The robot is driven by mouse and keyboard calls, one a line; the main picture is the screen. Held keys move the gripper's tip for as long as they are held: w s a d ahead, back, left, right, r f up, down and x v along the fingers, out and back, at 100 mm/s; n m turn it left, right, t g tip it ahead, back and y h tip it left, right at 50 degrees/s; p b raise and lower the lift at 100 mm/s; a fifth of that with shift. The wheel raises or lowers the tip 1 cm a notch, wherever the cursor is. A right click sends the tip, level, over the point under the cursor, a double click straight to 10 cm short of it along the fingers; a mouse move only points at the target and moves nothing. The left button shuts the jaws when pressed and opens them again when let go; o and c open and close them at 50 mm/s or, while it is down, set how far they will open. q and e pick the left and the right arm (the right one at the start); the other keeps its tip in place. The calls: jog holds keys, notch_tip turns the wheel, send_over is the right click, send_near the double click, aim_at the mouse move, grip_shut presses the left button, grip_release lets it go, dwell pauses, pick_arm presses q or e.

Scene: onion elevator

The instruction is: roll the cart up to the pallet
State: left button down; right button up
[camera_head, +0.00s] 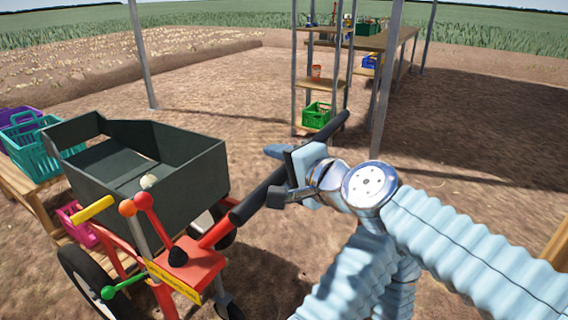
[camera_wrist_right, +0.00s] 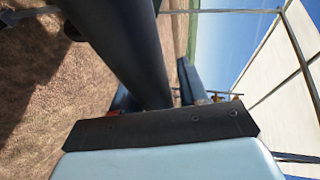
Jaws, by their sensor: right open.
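The cart has a dark green open box (camera_head: 180,160), a red frame (camera_head: 190,268) and black wheels (camera_head: 88,285). Its black handle bar (camera_head: 258,198) slants up to the right. My right gripper (camera_head: 287,178) is at the bar, with its jaws open on either side of it. In the right wrist view the dark bar (camera_wrist_right: 140,50) passes between the fingers; I cannot tell whether either finger touches it. My left gripper is out of view. I cannot make out a pallet for certain.
A wooden bench (camera_head: 32,200) with purple and teal crates (camera_head: 30,150) stands left of the cart. A pink crate (camera_head: 76,222) is partly hidden behind the cart. A shelf rack (camera_head: 318,85) with a green crate (camera_head: 317,116) stands ahead, beside metal posts. Bare soil lies between.

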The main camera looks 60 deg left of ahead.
jog(key=shift+o, duration=0.5)
jog(key=shift+w, duration=0.1)
jog(key=shift+w+d, duration=0.1)
jog(key=b+v, duration=0.3)
jog(key=v, duration=1)
jog(key=shift+d, duration=0.35)
jog(key=shift+b, duration=0.3)
